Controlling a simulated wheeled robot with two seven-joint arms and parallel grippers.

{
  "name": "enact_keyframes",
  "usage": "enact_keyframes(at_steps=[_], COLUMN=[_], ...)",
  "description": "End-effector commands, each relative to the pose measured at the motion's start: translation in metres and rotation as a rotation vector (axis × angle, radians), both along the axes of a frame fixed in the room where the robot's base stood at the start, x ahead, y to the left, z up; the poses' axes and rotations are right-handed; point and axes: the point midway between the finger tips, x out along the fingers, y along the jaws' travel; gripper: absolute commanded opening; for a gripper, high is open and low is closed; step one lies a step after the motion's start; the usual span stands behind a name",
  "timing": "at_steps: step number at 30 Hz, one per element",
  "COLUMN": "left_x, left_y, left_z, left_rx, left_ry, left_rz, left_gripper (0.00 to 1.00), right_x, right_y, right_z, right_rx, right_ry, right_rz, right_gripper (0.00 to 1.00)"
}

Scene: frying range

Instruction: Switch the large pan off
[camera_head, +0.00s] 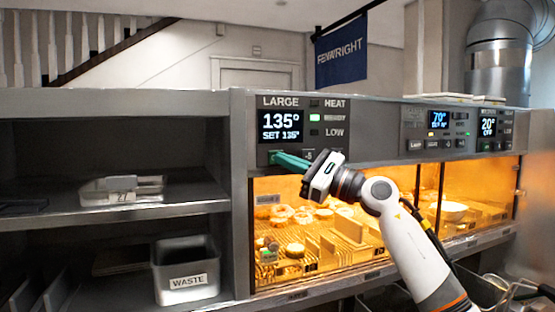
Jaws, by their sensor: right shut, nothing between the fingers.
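The control panel for the large pan (329,119) is labelled LARGE. Its display (281,125) is lit and reads 135° and SET 135°. Beside it are HEAT, READY and LOW lamps; the READY lamp (315,118) glows green. My right gripper (276,157) is shut and empty, its teal fingers pointing left across the panel's lower row, under the display. The tips are at the lower left of the panel; I cannot tell whether they touch it. The fingers and gripper body hide most of the button row; a button (309,155) shows just above them. My left gripper is not in view.
A warm-lit glass-fronted cabinet (345,235) holding food lies below the panel. Two more panels, with displays reading 79° (438,119) and 20° (488,126), are to the right. Shelves (110,205) with a WASTE bin (187,281) stand at left.

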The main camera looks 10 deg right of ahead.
Motion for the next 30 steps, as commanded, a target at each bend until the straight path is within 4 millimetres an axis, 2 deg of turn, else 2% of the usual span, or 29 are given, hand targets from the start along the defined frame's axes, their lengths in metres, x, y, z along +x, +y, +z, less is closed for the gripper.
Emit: enact_keyframes(at_steps=[30], left_x=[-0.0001], left_y=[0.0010], left_z=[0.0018], left_rx=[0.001], left_ry=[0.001], left_rz=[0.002], left_gripper=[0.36], right_x=[0.0087], right_y=[0.0020], right_z=[0.0002], right_rx=[0.000], right_ry=[0.000], right_rz=[0.000], right_gripper=[0.00])
